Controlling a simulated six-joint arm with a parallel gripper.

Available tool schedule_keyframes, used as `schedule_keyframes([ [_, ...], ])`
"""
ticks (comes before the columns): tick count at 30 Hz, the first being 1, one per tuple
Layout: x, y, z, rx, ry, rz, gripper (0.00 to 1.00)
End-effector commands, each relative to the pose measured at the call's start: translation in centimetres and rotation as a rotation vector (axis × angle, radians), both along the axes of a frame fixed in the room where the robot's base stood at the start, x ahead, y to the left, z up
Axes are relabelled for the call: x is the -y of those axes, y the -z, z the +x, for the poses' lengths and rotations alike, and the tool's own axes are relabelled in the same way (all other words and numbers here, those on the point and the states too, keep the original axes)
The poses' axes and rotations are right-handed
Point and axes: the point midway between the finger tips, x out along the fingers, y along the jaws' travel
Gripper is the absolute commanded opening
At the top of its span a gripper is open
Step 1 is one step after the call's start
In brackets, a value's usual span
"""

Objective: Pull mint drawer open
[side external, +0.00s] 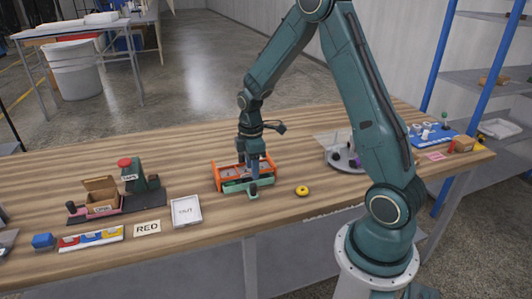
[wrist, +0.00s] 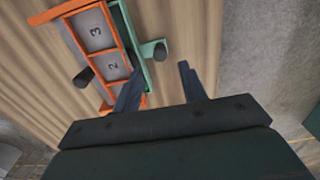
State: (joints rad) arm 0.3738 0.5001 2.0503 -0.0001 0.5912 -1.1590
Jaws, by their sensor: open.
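The mint drawer (side external: 236,186) sits along the near side of an orange frame (side external: 217,178) on the wooden table. In the wrist view the mint drawer (wrist: 124,38) shows as a narrow strip beside the orange frame (wrist: 81,43), with a tab carrying a dark knob (wrist: 160,51). The knob (side external: 253,190) also shows at the near side in the side view. My gripper (side external: 254,174) points down over the unit. In the wrist view my gripper (wrist: 160,68) is open, its fingers apart and the knob just beyond, between their tips. Whether they touch it is unclear.
Grey compartments marked 3 and 2 lie inside the frame, and another dark knob (wrist: 83,78) is on its far side. A white tray (side external: 187,211) stands left. Table in front of the unit is mostly bare.

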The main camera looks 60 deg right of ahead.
Motion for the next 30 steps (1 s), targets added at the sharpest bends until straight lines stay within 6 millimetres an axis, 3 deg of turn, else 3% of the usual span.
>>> schedule_keyframes([
  [9, 0.0, 4.5, -0.1, -0.004, 0.000, 0.001, 0.42],
  [15, 0.0, 6.5, 0.0, -0.002, 0.000, 0.001, 0.42],
  [30, 0.0, 7.5, 0.0, 0.000, 0.000, 0.000, 0.42],
])
